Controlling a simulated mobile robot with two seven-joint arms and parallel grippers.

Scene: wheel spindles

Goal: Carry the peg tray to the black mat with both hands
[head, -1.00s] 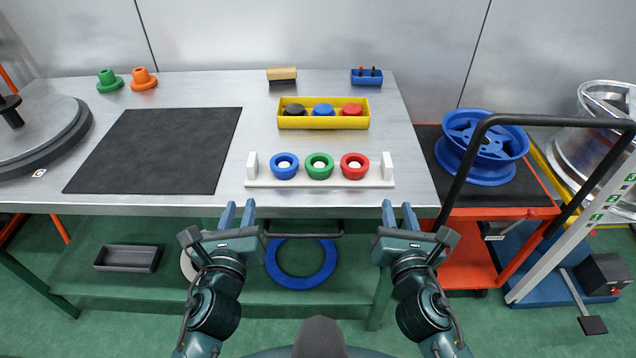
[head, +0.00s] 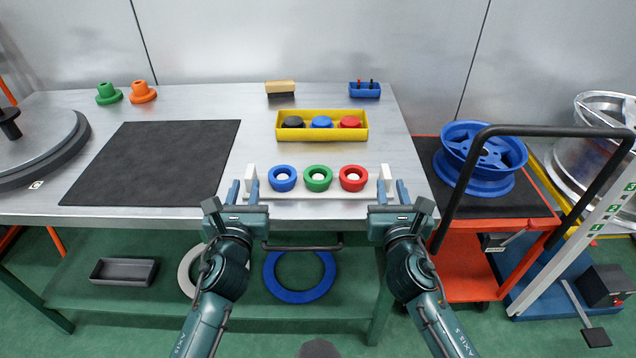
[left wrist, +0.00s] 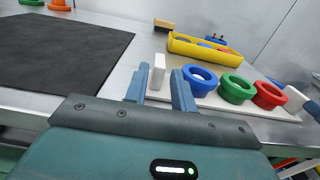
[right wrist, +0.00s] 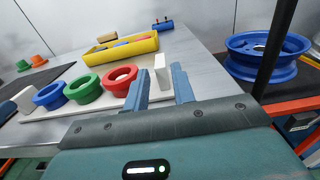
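The white peg tray (head: 330,195) lies near the table's front edge, with an upright white handle at each end and blue, green and red rings on its pegs. My left gripper (head: 243,191) is open at the left handle (left wrist: 158,72); in the left wrist view its fingers stand apart beside that handle. My right gripper (head: 394,193) is open at the right handle (right wrist: 161,72), its fingers apart beside it. The black mat (head: 150,163) lies flat and empty on the table's left part.
A yellow bin (head: 322,134) with black, blue and red pieces stands behind the tray. Green (head: 108,94) and orange (head: 142,92) flanged parts stand behind the mat. A round grey turntable (head: 40,140) is at far left. A red cart (head: 470,260) carries a blue wheel (head: 480,158) at right.

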